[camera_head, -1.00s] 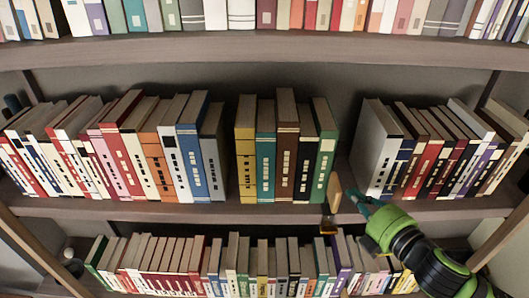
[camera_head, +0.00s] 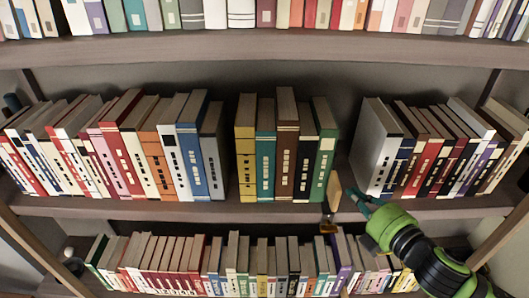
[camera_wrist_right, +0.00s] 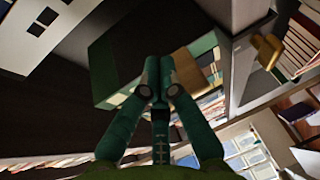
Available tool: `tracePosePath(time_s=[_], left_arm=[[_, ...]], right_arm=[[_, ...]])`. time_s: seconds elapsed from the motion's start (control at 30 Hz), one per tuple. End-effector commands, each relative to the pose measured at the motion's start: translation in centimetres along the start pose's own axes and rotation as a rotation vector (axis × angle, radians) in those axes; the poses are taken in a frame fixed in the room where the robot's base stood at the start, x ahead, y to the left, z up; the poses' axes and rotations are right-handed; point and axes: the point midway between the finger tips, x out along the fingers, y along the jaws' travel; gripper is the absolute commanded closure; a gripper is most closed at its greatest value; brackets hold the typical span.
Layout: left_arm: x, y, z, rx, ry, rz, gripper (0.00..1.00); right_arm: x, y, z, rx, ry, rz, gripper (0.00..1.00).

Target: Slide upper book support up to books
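The upper book support (camera_head: 333,191) is a small tan wooden piece at the front of the middle shelf, in the gap right of the green book (camera_head: 324,150). My left gripper is not in view.
A white book (camera_head: 375,150) heads the leaning row right of the gap, close to my right gripper. Several books fill the middle shelf (camera_head: 270,212) left of the gap. Rows of books also fill the shelves above and below.

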Motion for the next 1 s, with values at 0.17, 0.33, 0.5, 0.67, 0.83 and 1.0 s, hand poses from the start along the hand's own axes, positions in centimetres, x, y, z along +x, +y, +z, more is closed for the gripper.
tracePosePath(time_s=[0.17, 0.33, 0.5, 0.67, 0.83, 1.0], left_arm=[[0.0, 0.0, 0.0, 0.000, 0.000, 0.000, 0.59], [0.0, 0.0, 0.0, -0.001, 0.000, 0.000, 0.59], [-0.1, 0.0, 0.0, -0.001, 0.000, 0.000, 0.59], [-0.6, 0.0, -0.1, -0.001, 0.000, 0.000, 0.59], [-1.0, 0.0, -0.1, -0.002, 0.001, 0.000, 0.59], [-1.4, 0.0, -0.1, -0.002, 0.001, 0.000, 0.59]], right_arm=[[0.0, 0.0, 0.0, 0.000, 0.000, 0.000, 1.00], [0.0, 0.0, 0.0, 0.000, 0.000, 0.000, 1.00], [0.1, 0.1, -0.2, 0.001, 0.000, 0.000, 1.00], [0.4, 0.2, -1.1, 0.003, 0.001, 0.001, 1.00], [0.8, 0.3, -2.0, 0.002, 0.000, 0.002, 1.00], [1.1, 0.3, -3.1, 0.003, 0.003, 0.001, 1.00]])
